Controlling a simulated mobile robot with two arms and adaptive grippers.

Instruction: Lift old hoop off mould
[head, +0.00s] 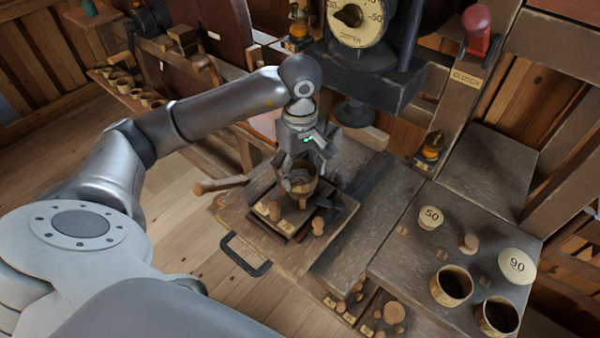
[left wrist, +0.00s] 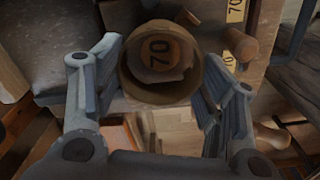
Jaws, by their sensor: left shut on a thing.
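The old hoop (head: 301,192) is a brown, cup-like wooden ring over the mould stand in the middle of the head view. My left gripper (head: 300,178) comes down on it from above, its fingers on either side. In the left wrist view, the hoop (left wrist: 160,97) sits between the two fingers, which are shut on it. A round face marked 70 (left wrist: 160,50), apparently the mould's top, shows inside the ring. I cannot tell whether the hoop is still around the mould or just above it. My right gripper is not in view.
The square wooden base (head: 270,213) has small pegs and a 70 label around it. A black handle (head: 245,255) is at the front. At right, a bench holds discs marked 50 (head: 431,216) and 90 (head: 517,264) and two open cups (head: 451,286). A dial machine (head: 357,18) stands behind.

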